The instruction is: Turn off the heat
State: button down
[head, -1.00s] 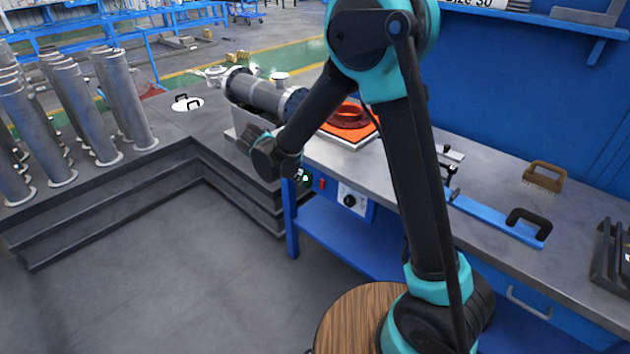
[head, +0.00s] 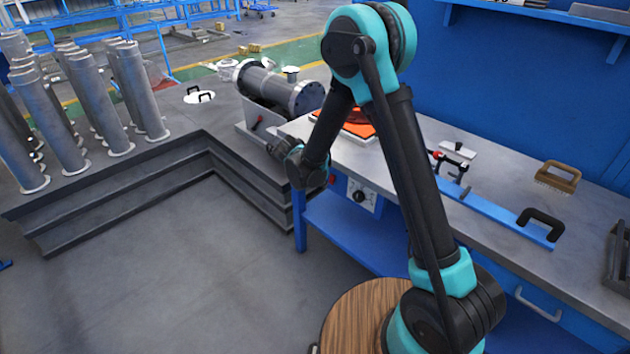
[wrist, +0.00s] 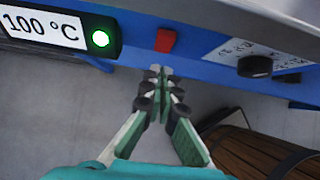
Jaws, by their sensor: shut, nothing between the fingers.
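A red switch (wrist: 165,40) sits on the blue front panel (wrist: 200,18) under the bench edge. A display reading 100 °C (wrist: 42,27) with a lit green lamp (wrist: 100,38) is left of it, and a black knob (wrist: 255,66) is right of it. My gripper (wrist: 159,71) is shut and empty, its tips just below the red switch in the wrist view, seemingly apart from it. In the head view the knob (head: 360,196) and switch (head: 332,180) show beside my wrist, which hides the lamp. An orange hot plate (head: 358,128) lies on the bench.
A grey flanged shell (head: 275,88) lies behind my wrist. Several upright pipes (head: 95,100) stand at left. A brush (head: 558,177) and a blue bar with a black handle (head: 520,222) lie on the bench at right. The floor in front is clear.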

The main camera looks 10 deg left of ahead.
jog(key=shift+w+d+f, duration=0.2)
jog(key=shift+w+d, duration=0.5)
jog(key=shift+w, duration=0.2)
jog(key=shift+w+d+f, duration=0.1)
jog(key=shift+w+f, duration=0.1)
jog(key=shift+r, duration=0.1)
jog(key=shift+d+r, duration=0.1)
jog(key=shift+r, duration=0.6)
jog(key=shift+s, duration=0.1)
